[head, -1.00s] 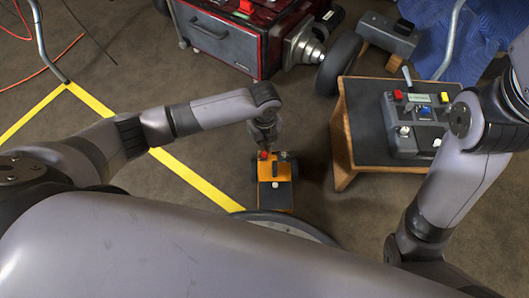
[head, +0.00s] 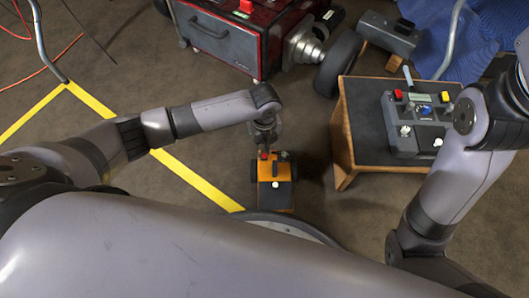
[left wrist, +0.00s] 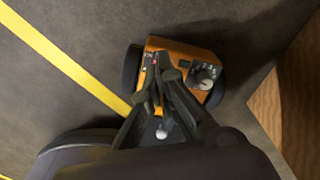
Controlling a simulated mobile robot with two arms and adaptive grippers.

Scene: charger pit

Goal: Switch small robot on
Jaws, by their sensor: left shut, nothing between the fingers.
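The small robot (head: 276,196) is an orange and black box on dark wheels, on the floor in front of me. A red part (head: 264,155) and a dark knob are at its far end, and a white knob (head: 275,184) is on its top. My left gripper (head: 262,149) is shut and empty, just over the red part. In the left wrist view, the fingers (left wrist: 164,72) cover part of the small robot's orange body (left wrist: 185,48), close to a small red spot; contact cannot be told. A grey dial (left wrist: 205,77) is beside them. My right gripper is out of view.
A wooden stand (head: 343,150) with a grey control box (head: 415,145) is right of the small robot. A red cart (head: 222,45) and a black wheel (head: 338,65) are behind it. Yellow floor tape (head: 190,175) runs on the left. The floor between is clear.

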